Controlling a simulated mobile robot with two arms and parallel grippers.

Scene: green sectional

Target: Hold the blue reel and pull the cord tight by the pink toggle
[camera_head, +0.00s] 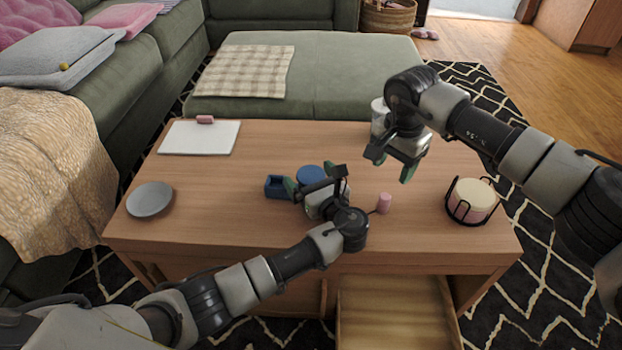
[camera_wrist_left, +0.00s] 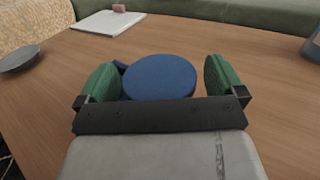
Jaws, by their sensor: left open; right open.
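The blue reel (camera_head: 310,175) is a round disc on the wooden table, partly hidden by my left arm. It also shows in the left wrist view (camera_wrist_left: 159,77), between the two green fingers. My left gripper (camera_head: 316,181) is open, with a finger on either side of the reel; I cannot tell whether they touch it. The pink toggle (camera_head: 384,203) stands on the table to the right of my left wrist. The cord is mostly hidden behind my left gripper. My right gripper (camera_head: 391,163) is open and empty, above the table and behind the toggle.
A grey plate (camera_head: 150,200) and a white board (camera_head: 199,138) with a pink piece lie at left. A black wire holder (camera_head: 457,212) with cream discs stands at right; a pale jar (camera_head: 379,117) stands behind my right gripper.

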